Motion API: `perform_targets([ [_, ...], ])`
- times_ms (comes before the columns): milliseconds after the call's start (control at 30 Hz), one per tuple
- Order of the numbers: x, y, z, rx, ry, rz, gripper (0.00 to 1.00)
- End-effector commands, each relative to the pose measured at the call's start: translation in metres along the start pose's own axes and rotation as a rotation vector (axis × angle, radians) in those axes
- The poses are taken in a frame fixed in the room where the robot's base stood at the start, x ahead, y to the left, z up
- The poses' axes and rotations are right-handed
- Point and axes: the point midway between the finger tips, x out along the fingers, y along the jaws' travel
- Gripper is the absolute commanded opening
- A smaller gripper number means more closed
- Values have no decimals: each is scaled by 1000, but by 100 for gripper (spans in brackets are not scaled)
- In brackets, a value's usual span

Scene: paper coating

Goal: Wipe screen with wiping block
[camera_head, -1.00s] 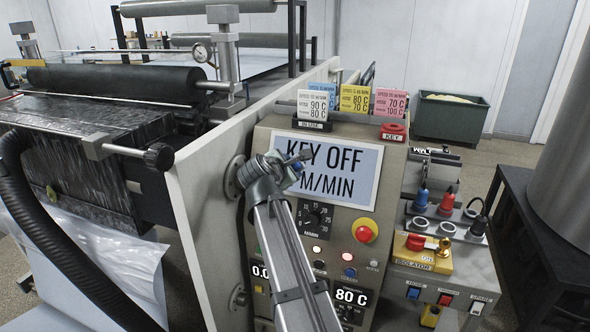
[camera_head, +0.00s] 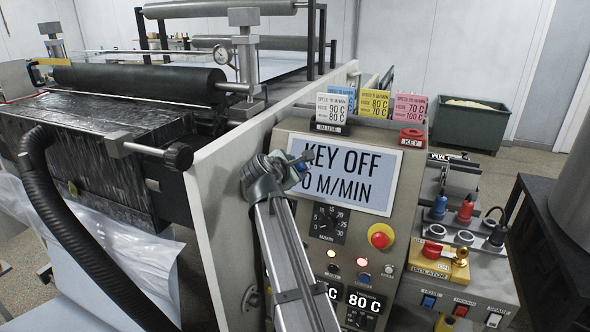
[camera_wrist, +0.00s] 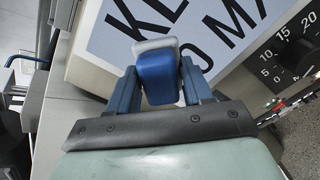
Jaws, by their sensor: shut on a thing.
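The screen (camera_head: 349,176) is a light blue panel on the machine's console, reading "KEY OFF" and "0 M/MIN". In the wrist view the screen (camera_wrist: 215,30) fills the upper right, tilted. My gripper (camera_head: 301,163) is at the screen's left edge in the head view. In the wrist view my gripper (camera_wrist: 160,85) has its blue fingers shut on the wiping block (camera_wrist: 157,72), blue with a pale grey-white front layer. The block's pale face is towards the screen's left part. I cannot tell whether it touches the screen.
A red emergency button (camera_head: 381,236) and a dial (camera_head: 329,220) sit below the screen. Coloured cards (camera_head: 374,104) and a red key holder (camera_head: 412,138) stand above it. The isolator (camera_head: 439,257) is at right. A black roller (camera_head: 140,79) and hose (camera_head: 75,235) are at left.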

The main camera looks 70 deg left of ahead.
Motion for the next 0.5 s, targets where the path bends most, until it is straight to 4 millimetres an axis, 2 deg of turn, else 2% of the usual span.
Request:
perform_targets([
  [500, -36, 0, 0, 0, 0, 1, 17],
])
